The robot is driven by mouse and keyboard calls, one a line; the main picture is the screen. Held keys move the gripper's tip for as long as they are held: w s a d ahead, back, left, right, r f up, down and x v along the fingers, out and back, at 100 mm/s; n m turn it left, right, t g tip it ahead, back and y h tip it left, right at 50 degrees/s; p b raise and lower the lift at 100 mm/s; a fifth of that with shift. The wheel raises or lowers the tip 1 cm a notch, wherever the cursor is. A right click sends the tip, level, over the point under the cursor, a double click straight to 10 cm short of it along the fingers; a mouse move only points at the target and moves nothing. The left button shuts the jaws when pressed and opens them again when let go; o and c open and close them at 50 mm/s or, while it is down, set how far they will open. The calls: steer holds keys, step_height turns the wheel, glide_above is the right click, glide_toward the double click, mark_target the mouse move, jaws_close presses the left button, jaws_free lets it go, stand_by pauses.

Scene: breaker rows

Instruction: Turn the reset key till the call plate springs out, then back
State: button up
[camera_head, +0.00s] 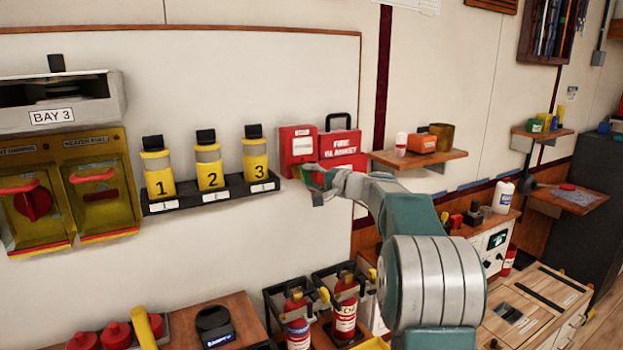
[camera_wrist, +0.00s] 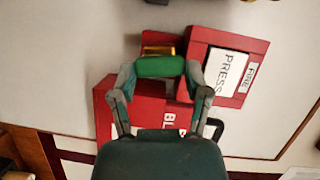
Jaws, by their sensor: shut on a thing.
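The red call point (camera_head: 298,146) is on the white wall, left of the red fire blanket box (camera_head: 342,149). In the wrist view, turned over, the call point (camera_wrist: 254,101) has a white call plate (camera_wrist: 226,72) reading PRESS; I cannot tell whether it sits in or out. My gripper (camera_head: 316,180) is just below the call point. In the wrist view my gripper (camera_wrist: 160,72) is shut on a green piece (camera_wrist: 160,66), apparently the reset key's head. A brass-coloured part (camera_wrist: 158,50) shows beyond it. The key's shaft and any keyhole are hidden.
A rack (camera_head: 213,196) with numbered yellow bottles is on the wall to the left. A wooden shelf (camera_head: 425,160) with an orange box is to the right. Fire extinguishers (camera_head: 345,310) stand below. The wall above the call point is clear.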

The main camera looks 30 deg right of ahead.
steer(key=shift+r, duration=0.15)
steer(key=n+h, duration=0.1)
steer(key=n, duration=0.2)
steer(key=n+g+h, duration=0.1)
steer(key=n, duration=0.1)
steer(key=shift+a+n+g+h, duration=0.2)
steer(key=shift+n+g+h, duration=0.1)
steer(key=shift+n+h, duration=0.1)
steer(key=n+h, duration=0.1)
steer(key=n, duration=0.1)
steer(key=shift+a+n+h, duration=0.1)
steer(key=shift+n+h, duration=0.3)
steer(key=n+h, duration=0.2)
steer(key=shift+n, duration=0.4)
steer(key=o, duration=1.2)
